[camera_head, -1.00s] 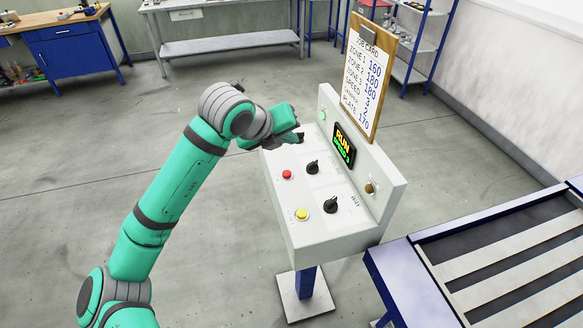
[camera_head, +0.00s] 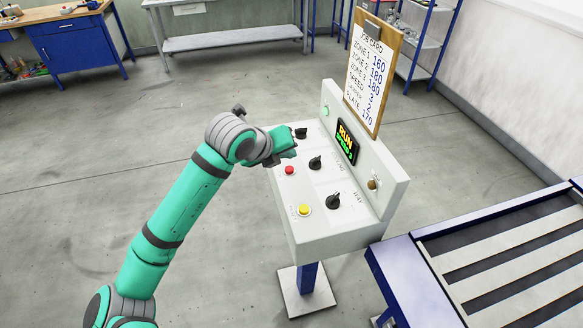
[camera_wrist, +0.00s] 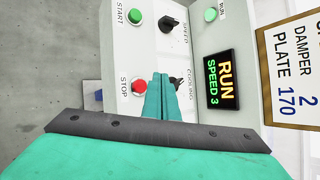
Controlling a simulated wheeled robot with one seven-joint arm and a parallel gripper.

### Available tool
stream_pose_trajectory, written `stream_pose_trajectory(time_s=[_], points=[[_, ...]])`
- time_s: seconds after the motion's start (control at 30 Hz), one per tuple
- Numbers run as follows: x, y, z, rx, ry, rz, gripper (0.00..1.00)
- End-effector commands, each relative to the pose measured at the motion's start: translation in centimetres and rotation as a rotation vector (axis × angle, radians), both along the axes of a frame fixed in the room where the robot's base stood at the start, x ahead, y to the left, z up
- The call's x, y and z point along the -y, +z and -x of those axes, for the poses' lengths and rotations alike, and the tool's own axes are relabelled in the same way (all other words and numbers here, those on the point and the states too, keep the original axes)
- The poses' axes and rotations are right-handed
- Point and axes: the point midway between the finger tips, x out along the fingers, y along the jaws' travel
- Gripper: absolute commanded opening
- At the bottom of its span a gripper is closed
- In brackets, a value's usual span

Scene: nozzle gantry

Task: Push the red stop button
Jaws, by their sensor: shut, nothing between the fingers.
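The red stop button (camera_head: 289,169) is a small round red cap on the sloped top of the grey control panel (camera_head: 305,237). In the wrist view the red button (camera_wrist: 138,86) is labelled STOP. My gripper (camera_head: 291,152) is just beyond the button in the head view. In the wrist view my gripper (camera_wrist: 161,77) is shut and empty, its tips just right of the button, between it and the COOLING knob (camera_wrist: 182,83). The tips look apart from the button; their height above the panel is hard to tell.
A green START button (camera_wrist: 135,17) and a SPEED knob (camera_wrist: 171,23) are on the panel. A yellow button (camera_head: 304,209) and a black knob (camera_head: 332,201) lie nearer. The display (camera_head: 346,142) reads RUN. A job card (camera_head: 367,68) stands behind; a conveyor (camera_head: 412,275) is right.

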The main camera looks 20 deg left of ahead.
Motion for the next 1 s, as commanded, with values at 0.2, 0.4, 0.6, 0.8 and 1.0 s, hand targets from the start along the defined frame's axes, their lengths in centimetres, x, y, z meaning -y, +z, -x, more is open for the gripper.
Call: stream_pose_trajectory(time_s=[0.2, 0.4, 0.6, 0.8, 1.0], points=[[-0.4, -1.7, 0.1, 0.0, 0.008, 0.001, 0.0], [-0.5, -2.1, 0.2, 0.001, 0.008, -0.001, 0.0], [-0.6, -2.1, 0.2, 0.001, 0.009, 0.0, 0.0], [-0.3, -2.1, 0.1, 0.001, 0.005, 0.0, 0.0], [0.0, -2.0, 0.0, 0.001, 0.001, 0.0, 0.0]])
